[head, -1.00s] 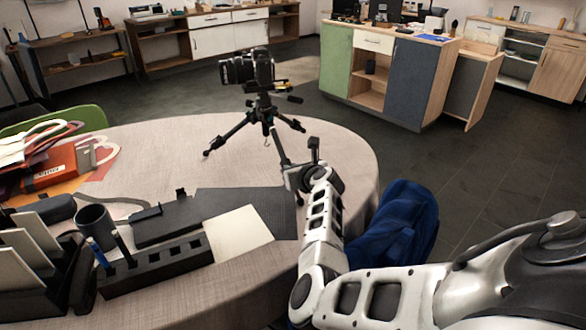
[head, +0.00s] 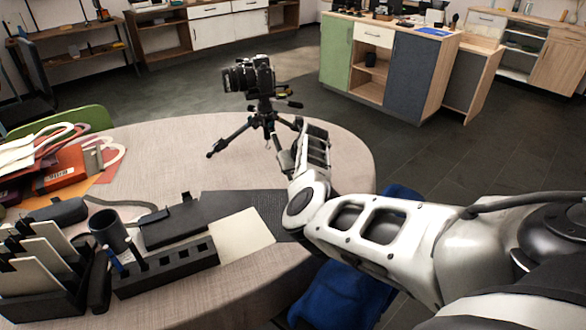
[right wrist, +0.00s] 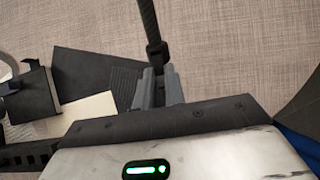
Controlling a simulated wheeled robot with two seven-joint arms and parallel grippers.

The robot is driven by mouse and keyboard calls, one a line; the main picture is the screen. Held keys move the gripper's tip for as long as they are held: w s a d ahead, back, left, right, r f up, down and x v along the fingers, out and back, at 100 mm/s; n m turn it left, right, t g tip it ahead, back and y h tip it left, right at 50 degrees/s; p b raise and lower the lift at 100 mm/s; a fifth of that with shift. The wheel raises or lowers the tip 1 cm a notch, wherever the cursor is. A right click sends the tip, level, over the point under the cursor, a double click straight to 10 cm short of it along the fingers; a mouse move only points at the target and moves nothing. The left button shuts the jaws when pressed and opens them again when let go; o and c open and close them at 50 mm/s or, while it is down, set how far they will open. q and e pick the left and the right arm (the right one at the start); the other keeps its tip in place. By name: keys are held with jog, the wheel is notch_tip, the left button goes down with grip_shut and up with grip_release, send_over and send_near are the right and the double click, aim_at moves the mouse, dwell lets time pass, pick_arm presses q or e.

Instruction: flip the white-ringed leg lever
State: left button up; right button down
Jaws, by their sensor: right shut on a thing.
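The black tripod (head: 264,118) stands with legs spread on the round table, with a camera (head: 248,76) on top. One leg runs toward my right gripper (head: 285,152), which is mostly hidden by my own arm in the head view. In the right wrist view the dark leg (right wrist: 148,22) comes down from the top to a black collar with a lever (right wrist: 157,54). My right gripper (right wrist: 159,76) is shut there, its grey fingers close together around the lever part. The exact grip is hidden, and no white ring can be made out. My left gripper is not in view.
The table (head: 185,150) has free room around the tripod. A black slotted holder (head: 165,268), a dark mug (head: 110,230), a cream sheet (head: 242,236) and a red box (head: 62,170) lie to the left. A blue seat (head: 343,292) is beside the table's right edge.

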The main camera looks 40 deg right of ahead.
jog(key=shift+g, duration=0.3)
jog(key=c, duration=1.5)
grip_release()
jog(key=shift+o, duration=0.2)
jog(key=shift+r, duration=0.15)
jog(key=v, duration=1.5)
jog(key=shift+s+r, duration=0.25)
jog(key=shift+r, duration=0.05)
